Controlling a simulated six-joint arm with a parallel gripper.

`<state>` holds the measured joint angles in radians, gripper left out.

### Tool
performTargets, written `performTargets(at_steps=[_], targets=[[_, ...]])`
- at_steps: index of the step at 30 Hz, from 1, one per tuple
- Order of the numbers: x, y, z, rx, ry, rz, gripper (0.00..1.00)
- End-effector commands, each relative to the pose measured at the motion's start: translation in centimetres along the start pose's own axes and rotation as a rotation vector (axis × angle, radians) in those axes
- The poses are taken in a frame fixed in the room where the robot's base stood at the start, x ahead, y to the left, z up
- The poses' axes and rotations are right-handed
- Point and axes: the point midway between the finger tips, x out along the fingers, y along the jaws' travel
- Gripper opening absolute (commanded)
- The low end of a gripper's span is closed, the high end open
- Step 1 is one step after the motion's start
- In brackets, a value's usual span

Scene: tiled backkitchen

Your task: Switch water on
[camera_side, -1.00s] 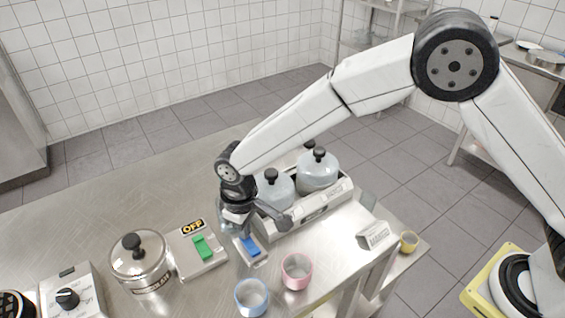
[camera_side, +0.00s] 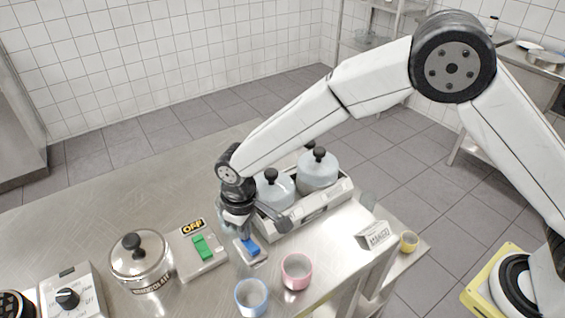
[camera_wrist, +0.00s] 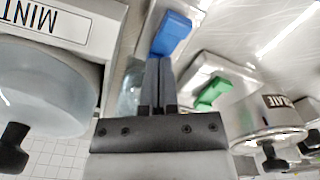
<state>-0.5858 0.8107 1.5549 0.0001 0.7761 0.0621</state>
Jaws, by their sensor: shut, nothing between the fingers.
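A blue switch (camera_side: 249,247) sits on a small metal base on the steel table, and it also shows in the wrist view (camera_wrist: 172,34). My gripper (camera_side: 243,236) points down right behind it, with its fingers shut and nothing between them. In the wrist view the closed fingertips (camera_wrist: 158,60) meet the lower edge of the blue switch; whether they press on it I cannot tell. A clear glass-like shape behind the fingers is partly hidden.
Two lidded grey pots (camera_side: 318,172) sit in a metal holder close to the right of my gripper. A lidded steel pot (camera_side: 140,262) stands left of the green switch. A blue cup (camera_side: 251,297) and a pink cup (camera_side: 296,271) stand in front. A dial box (camera_side: 68,298) is far left.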

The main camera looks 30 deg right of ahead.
Motion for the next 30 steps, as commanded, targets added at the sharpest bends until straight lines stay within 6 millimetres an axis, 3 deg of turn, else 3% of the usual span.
performTargets(at_steps=[30], targets=[[-5.8, 0.0, 0.0, 0.0, 0.002, 0.0, 0.0]])
